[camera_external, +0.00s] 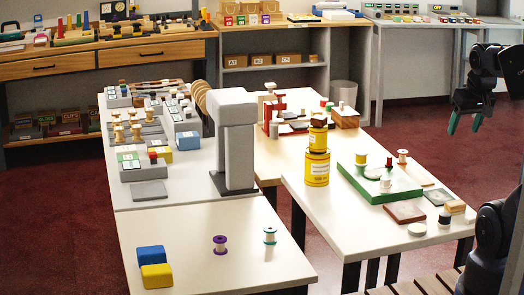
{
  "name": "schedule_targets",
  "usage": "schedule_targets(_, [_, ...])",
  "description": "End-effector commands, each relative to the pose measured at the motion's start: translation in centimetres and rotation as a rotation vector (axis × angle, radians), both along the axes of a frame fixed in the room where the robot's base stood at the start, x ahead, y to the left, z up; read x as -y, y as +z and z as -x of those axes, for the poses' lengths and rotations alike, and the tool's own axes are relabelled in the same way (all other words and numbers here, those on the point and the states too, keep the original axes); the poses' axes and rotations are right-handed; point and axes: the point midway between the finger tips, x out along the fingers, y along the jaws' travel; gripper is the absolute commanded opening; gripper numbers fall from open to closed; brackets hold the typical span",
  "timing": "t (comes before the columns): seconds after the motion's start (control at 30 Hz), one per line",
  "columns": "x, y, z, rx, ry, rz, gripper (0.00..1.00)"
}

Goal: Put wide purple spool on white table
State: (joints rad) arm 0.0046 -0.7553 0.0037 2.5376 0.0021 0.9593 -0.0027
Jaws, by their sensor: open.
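A spool with purple ends and a paler middle (220,245) stands upright on the front white table (190,220), right of its middle. A similar spool with teal ends (269,236) stands to its right, a short gap away. My gripper (465,123) has green fingertips and is at the far right of the picture, in the air over the floor. Its fingers are apart with nothing between them. It is far from the purple spool.
A blue block (150,256) and a yellow block (157,277) sit at this table's left. The adjoining pale table holds a green tray (379,185) and stacked yellow cans (317,167). A grey stand (235,150) rises behind the spools. Bare tabletop surrounds the spools.

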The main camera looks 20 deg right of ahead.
Motion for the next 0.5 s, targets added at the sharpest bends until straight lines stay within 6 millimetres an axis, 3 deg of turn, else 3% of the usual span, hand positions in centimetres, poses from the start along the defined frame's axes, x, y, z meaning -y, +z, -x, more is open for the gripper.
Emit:
schedule_targets(0.27, [-0.2, 0.1, -0.4, -0.003, 0.001, -0.004, 0.61])
schedule_targets(0.5, [-1.8, 0.7, -4.6, -0.030, -0.010, -0.044, 0.61])
